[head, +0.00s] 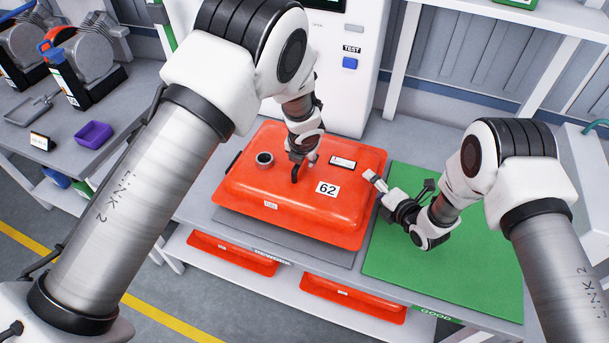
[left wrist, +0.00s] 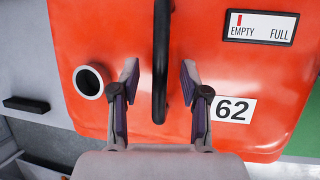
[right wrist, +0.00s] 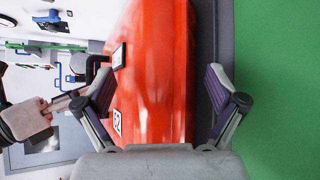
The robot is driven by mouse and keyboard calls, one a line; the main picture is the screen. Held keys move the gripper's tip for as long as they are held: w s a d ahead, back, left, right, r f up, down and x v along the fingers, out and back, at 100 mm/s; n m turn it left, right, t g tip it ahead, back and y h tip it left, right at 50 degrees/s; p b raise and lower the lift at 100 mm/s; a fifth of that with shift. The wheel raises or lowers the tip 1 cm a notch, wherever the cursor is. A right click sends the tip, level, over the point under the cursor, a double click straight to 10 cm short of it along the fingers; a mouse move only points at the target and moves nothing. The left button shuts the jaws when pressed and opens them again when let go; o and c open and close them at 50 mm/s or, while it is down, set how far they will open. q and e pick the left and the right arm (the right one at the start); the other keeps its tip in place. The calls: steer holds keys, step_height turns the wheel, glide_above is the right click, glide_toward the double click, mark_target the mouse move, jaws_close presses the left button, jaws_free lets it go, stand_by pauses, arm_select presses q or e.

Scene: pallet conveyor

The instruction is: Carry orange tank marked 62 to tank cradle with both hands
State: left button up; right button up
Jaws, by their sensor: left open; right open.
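The orange tank marked 62 (head: 270,200) lies flat on a grey mat on the bench, with a dark filler neck and a small gauge on top. My left gripper (head: 302,165) is over its top. In the left wrist view its open fingers (left wrist: 158,82) stand on either side of the black top handle (left wrist: 160,60), with gaps on both sides. My right gripper (head: 378,188) is open at the tank's right edge. In the right wrist view, the tank's side (right wrist: 165,80) shows between its spread fingers (right wrist: 160,85). I cannot make out a tank cradle.
A green mat (head: 460,265) marked GOOD is clear to the right. Two more orange tanks (head: 235,253) (head: 352,297) lie on the shelf below. A white machine (head: 340,90) with a blue TEST button stands behind. A side table at left holds a purple bin (head: 93,134).

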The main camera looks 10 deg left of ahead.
arm_select(q)
steer(key=shift+w+a+f, duration=0.1)
steer(key=shift+w+f, duration=0.15)
steer(key=shift+f, duration=0.4)
arm_select(e)
steer(key=shift+w+a+f, duration=0.25)
steer(key=shift+w+a, duration=0.2)
steer(key=shift+w, duration=0.05)
